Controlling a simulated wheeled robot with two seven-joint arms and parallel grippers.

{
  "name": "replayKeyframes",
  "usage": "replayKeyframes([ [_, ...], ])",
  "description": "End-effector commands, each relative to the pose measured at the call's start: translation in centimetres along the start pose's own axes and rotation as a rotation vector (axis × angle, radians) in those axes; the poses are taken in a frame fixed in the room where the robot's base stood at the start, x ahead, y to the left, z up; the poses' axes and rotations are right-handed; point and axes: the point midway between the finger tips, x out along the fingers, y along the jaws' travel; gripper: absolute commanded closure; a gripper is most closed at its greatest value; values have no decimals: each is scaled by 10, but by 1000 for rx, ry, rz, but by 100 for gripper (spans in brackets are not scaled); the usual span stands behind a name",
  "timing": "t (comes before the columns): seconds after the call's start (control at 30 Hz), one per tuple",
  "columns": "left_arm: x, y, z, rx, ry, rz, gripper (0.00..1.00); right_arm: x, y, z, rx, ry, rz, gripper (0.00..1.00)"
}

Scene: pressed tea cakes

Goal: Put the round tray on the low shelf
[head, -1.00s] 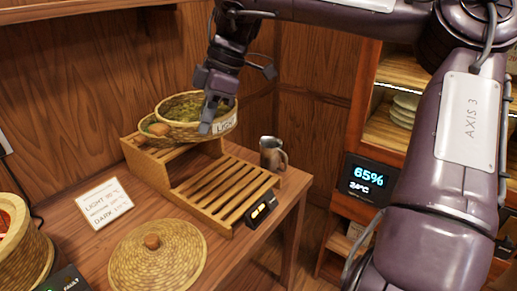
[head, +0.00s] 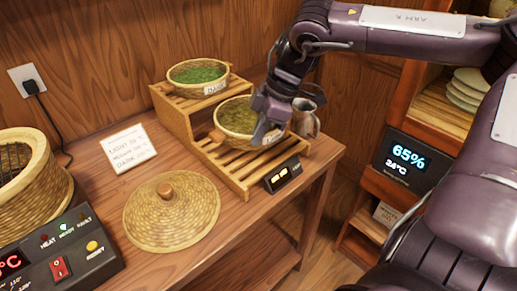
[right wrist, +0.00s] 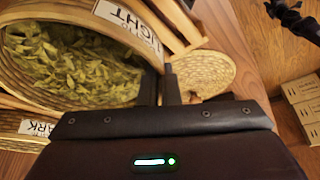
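The round tray (head: 237,116) is a woven basket of olive-green leaves with a white "LIGHT" label, read in the right wrist view (right wrist: 72,58). It is at the low shelf (head: 238,174), the lower slatted step of a wooden stand; I cannot tell whether it rests fully on the slats. My right gripper (head: 262,137) is shut on the tray's rim, one finger on each side of the wall, as the right wrist view shows (right wrist: 159,88). The gripper hides part of the rim. My left gripper is not clearly seen.
Another woven tray (head: 197,77) of green leaves sits on the upper step. A woven lid (head: 171,211) and a card (head: 128,147) lie to the left.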

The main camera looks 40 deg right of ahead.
Motion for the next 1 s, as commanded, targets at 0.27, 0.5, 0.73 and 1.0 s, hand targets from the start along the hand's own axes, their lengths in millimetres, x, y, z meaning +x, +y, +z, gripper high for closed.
replayKeyframes([
  [0.27,0,7,0,3,0,9,64,22,0,9,1,0,-3,100],
  [0.5,0,7,1,3,-2,9,64,47,0,19,-2,1,0,100],
  [0.73,0,7,2,2,-2,8,64,47,0,19,-2,1,1,100],
  [1.0,0,4,-4,-1,1,5,64,50,0,21,-1,0,0,84],
])
